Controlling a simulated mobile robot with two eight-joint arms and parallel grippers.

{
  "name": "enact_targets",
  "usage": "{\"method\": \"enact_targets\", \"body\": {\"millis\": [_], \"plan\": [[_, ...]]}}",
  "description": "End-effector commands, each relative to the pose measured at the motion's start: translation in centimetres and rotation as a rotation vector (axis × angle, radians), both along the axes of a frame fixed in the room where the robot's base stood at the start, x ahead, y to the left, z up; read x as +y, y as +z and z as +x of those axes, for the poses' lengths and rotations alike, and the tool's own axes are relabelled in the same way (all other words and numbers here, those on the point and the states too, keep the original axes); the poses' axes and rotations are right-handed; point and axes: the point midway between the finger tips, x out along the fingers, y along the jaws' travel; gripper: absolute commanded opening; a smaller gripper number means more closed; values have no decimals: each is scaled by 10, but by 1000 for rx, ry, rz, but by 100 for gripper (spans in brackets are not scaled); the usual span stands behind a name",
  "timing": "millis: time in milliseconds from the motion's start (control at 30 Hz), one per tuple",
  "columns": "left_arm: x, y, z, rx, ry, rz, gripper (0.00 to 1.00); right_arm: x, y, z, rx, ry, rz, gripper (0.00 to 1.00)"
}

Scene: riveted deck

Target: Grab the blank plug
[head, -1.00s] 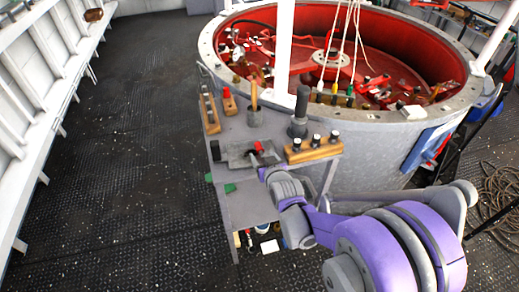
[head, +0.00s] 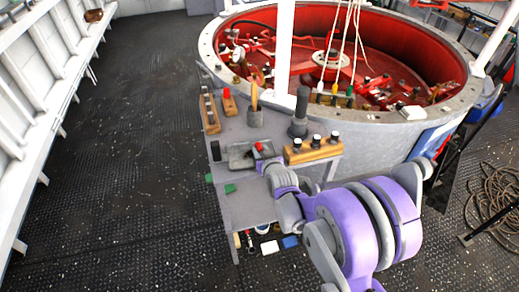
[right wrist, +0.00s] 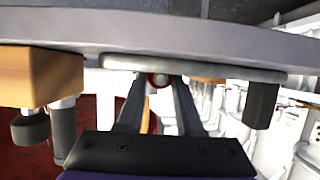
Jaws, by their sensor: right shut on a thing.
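A small red-topped piece, which I take to be the blank plug (head: 259,146), is at the shallow grey tray on the grey bench. In the right wrist view a red, round end (right wrist: 160,79) shows between the fingertips. My right gripper (head: 261,160) reaches to the tray's right side and is shut on this piece. Its two dark fingers (right wrist: 158,85) stand either side of it in the right wrist view. The plug's lower part is hidden, and I cannot tell whether it still touches the tray. My left gripper is not in view.
The tray (head: 238,157) has a wooden block with dark-capped pieces (head: 313,150) to its right. A dark upright cylinder (head: 300,115), a wooden-handled tool (head: 254,100) and another wooden rack (head: 209,113) stand behind. The large round red-lined tub (head: 440,112) rises beyond the bench.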

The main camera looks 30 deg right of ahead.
Motion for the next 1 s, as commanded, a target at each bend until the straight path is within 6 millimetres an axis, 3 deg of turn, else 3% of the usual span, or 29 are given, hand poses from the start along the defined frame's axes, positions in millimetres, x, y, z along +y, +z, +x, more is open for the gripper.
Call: {"method": "enact_targets", "body": {"millis": [67,467,800,1000], "plan": [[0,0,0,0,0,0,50,0,0,0,0,0,0,0],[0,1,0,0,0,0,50,0,6,0,-1,0,0,0],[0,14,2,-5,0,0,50,0,70,0,-1,0,0,0],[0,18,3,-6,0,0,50,0,95,0,0,1,0,0]]}}
